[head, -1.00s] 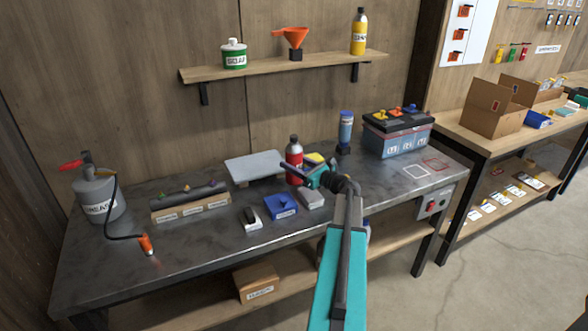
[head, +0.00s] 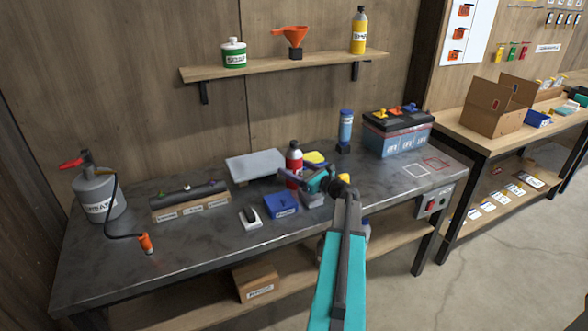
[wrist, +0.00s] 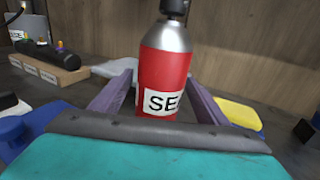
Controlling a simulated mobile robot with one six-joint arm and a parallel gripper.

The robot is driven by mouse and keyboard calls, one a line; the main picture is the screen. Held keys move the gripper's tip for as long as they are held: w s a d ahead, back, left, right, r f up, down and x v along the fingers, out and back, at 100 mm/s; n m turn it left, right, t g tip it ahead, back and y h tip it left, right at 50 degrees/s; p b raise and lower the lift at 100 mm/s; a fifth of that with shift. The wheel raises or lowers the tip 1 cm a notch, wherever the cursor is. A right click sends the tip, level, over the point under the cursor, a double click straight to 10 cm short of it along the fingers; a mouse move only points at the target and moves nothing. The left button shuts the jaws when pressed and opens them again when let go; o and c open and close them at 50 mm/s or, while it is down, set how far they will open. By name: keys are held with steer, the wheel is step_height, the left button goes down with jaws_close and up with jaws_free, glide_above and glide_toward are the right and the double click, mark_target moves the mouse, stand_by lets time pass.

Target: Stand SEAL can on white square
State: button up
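The SEAL can (head: 294,157) is red with a silver shoulder and dark cap. It stands upright on the metal bench, right of the grey raised plate. In the wrist view the can (wrist: 164,72) fills the middle, with part of its white label showing "SE". My gripper (head: 291,181) is at the can's near side. In the wrist view its two purple fingers (wrist: 162,90) are spread, one along each side of the can; firm contact is not visible. The can's foot is hidden by my gripper. The white square outline (head: 415,164) is empty at the bench's right end.
A red outline (head: 437,163) adjoins the white square. A battery (head: 398,138) and blue can (head: 345,130) stand behind.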

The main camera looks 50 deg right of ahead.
steer(key=shift+r, duration=0.2)
steer(key=shift+s+f, duration=0.1)
steer(key=shift+s, duration=0.3)
steer(key=s+b, duration=0.2)
steer(key=s, duration=0.9)
steer(key=shift+s+a, duration=0.1)
steer(key=shift+s, duration=0.15)
